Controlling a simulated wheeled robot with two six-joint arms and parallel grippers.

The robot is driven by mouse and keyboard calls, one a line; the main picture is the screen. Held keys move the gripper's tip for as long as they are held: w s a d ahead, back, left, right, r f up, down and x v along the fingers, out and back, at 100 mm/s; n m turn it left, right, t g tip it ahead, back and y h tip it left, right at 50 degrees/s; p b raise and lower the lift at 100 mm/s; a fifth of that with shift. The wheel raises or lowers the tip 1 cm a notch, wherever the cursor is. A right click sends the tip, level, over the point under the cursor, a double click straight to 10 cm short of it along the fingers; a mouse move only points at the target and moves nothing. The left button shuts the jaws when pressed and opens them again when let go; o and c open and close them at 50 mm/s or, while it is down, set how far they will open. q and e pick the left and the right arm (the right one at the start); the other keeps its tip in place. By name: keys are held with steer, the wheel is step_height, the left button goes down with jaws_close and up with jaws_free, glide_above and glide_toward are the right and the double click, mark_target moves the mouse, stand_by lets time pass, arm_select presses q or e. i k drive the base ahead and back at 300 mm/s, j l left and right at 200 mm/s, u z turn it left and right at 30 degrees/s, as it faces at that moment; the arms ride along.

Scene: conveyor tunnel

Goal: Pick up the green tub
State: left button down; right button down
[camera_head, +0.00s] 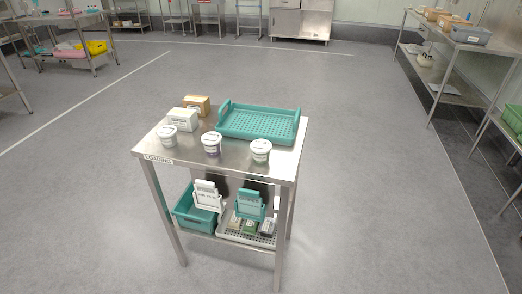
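Three small white-lidded tubs stand in a row along the front of the steel table (200,158). The right tub (260,151) looks pale green below its lid and is the likely green tub. The middle tub (211,145) has dark purple contents. The left tub (168,136) looks whitish. The tubs stand upright and apart from each other. Neither of my grippers shows in the head view.
A teal tray (258,125) lies behind the right tub. A white box (182,120) and a brown box (196,105) stand at the back left. The lower shelf holds a teal bin (190,217) and a pale tray (238,236). Floor around the table is clear.

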mark_target(260, 148)
steer(key=i+l+u, duration=0.15)
steer(key=u, duration=0.35)
steer(key=i+l+u, duration=0.1)
steer(key=l+u, duration=0.2)
steer(key=u, duration=0.15)
steer(key=l+u, duration=0.3)
steer(key=u, duration=0.2)
steer(key=i+l, duration=0.05)
